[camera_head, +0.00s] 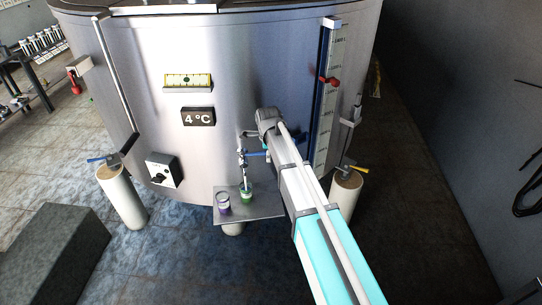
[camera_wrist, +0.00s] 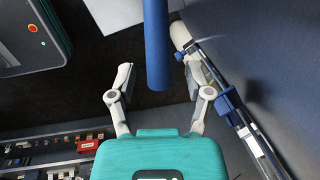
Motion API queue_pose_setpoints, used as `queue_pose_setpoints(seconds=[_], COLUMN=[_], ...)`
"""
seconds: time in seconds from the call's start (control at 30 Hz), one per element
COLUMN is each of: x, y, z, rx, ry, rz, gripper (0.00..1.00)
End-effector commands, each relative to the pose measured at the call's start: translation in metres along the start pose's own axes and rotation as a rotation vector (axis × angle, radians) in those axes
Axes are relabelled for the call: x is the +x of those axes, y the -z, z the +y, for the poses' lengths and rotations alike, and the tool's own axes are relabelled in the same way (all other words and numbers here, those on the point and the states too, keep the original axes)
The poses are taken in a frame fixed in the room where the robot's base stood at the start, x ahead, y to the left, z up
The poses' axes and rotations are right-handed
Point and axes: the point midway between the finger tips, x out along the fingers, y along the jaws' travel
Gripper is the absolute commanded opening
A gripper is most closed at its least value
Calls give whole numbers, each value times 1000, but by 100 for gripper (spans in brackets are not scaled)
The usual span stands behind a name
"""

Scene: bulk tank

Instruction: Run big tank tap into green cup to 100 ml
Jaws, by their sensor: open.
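The big steel tank (camera_head: 150,75) fills the middle of the head view. Its tap (camera_head: 243,158), low on the front, has a blue handle (camera_head: 258,153) pointing right. The green cup (camera_head: 247,198) stands upright under the tap on a metal shelf (camera_head: 262,210). A pale vertical streak joins tap and cup; I cannot tell whether it is spout or flowing liquid. The cup's level is too small to read. My gripper (camera_head: 252,133) is beside the tap. In the wrist view my gripper (camera_wrist: 155,68) is open, with a blue bar (camera_wrist: 157,40), apparently the handle, between its fingers, no clear contact.
A gauge with a red marker (camera_head: 329,81) runs up the tank's right side. Thick pale legs (camera_head: 121,195) flank the shelf. A dark grey block (camera_head: 57,255) sits at lower left; the floor between is clear.

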Motion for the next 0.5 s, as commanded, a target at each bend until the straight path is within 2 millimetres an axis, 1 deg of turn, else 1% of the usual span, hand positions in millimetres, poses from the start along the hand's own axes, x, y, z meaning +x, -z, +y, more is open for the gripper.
queue_pose_setpoints(seconds=[0.3,0.33,0.47,0.5], x=[0,0,0,0], y=[0,0,-1,-1], z=[0,0,0,0], rx=[-1,-1,-1,-1], ry=[0,0,0,0], rz=[0,0,0,0], gripper=[65,63,39,32])
